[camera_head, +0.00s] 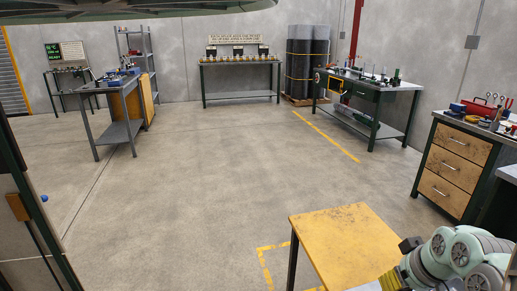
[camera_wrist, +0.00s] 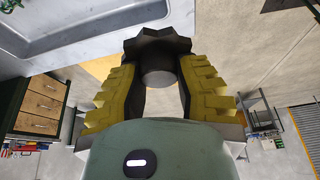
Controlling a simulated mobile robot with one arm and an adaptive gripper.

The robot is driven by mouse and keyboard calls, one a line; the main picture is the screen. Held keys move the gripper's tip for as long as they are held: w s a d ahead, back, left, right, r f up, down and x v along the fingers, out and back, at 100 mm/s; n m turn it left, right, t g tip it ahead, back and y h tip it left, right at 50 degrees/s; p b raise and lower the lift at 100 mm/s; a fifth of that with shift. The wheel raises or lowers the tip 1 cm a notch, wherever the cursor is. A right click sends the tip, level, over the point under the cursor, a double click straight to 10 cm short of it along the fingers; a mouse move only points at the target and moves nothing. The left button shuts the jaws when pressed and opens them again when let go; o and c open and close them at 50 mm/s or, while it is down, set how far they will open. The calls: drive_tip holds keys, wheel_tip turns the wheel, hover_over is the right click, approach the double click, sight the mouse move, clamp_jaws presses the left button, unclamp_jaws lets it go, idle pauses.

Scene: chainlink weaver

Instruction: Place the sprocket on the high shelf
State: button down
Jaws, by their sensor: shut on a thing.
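The sprocket (camera_wrist: 158,48) is a dark, toothed wheel with a round hub facing the camera in the wrist view. My gripper (camera_wrist: 158,75) has its ribbed yellow fingers closed on both sides of it and holds it. In the head view my arm is at the lower right, beside the yellow-topped table, and the sprocket cannot be made out clearly there. A tall grey shelf rack (camera_head: 149,42) stands against the back wall at the left. I cannot tell whether it is the high shelf.
The yellow-topped table (camera_head: 345,232) is close in front. A drawer bench (camera_head: 455,165) stands at the right, a green workbench (camera_head: 372,88) behind it. A grey table (camera_head: 120,92) stands at the left. The middle floor is clear. A light grey ledge (camera_wrist: 95,38) shows beyond the sprocket.

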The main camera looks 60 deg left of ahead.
drive_tip(key=w+d+r+m+t+h+p, duration=0.2)
drive_tip(key=w+d+r+m+p, duration=0.2)
drive_tip(key=w+d+r+m, duration=0.35)
drive_tip(key=w+d+r+m+t+h+p, duration=0.1)
drive_tip(key=w+d+r+m+h+p, duration=0.15)
drive_tip(key=w+d+r+m, duration=0.5)
wheel_tip(320, 180, up, 39)
drive_tip(key=s+d+n+p, duration=0.1)
drive_tip(key=s+p, duration=0.1)
drive_tip(key=p, duration=3.6)
drive_tip(key=shift+s+d+n+y, duration=0.15)
drive_tip(key=shift+d+n+y, duration=0.2)
drive_tip(key=shift+d+n, duration=0.05)
